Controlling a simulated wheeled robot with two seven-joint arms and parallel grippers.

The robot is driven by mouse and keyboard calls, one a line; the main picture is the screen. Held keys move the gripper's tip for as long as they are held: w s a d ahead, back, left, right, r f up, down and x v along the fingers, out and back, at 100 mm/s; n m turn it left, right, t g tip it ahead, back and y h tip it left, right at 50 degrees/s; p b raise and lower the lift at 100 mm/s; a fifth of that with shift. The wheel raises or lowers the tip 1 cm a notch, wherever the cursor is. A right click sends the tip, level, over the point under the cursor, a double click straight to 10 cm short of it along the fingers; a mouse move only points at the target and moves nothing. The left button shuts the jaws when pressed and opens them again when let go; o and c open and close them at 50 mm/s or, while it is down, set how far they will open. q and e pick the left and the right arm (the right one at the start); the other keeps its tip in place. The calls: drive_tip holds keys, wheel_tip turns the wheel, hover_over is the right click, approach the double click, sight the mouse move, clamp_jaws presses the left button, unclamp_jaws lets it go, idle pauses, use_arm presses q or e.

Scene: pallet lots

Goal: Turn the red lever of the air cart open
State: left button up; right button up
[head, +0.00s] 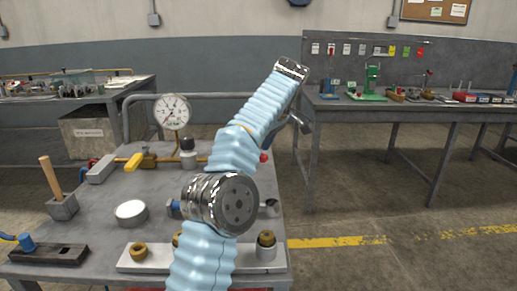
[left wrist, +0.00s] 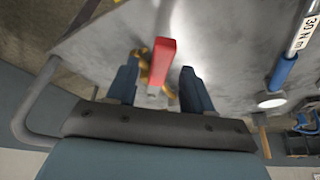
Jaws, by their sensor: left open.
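In the left wrist view, the red lever (left wrist: 161,62) stands between the two blue fingers of my left gripper (left wrist: 160,85). The fingers are open, with a gap on both sides of the lever. A brass fitting (left wrist: 143,62) shows beside and behind the lever. In the head view, my sleeved arm crosses the middle of the grey cart (head: 95,215) and hides part of its top and most of the lever area. A small red piece (head: 263,157) shows just right of the sleeve; I cannot tell whether it is the lever. My right gripper is not in view.
Floor right of the cart is clear.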

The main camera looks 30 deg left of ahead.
use_arm(q)
drive_tip(key=s+d, duration=0.1)
drive_tip(key=d, duration=1)
drive_tip(key=shift+d+b, duration=0.4)
drive_tip(key=shift+f, duration=0.1)
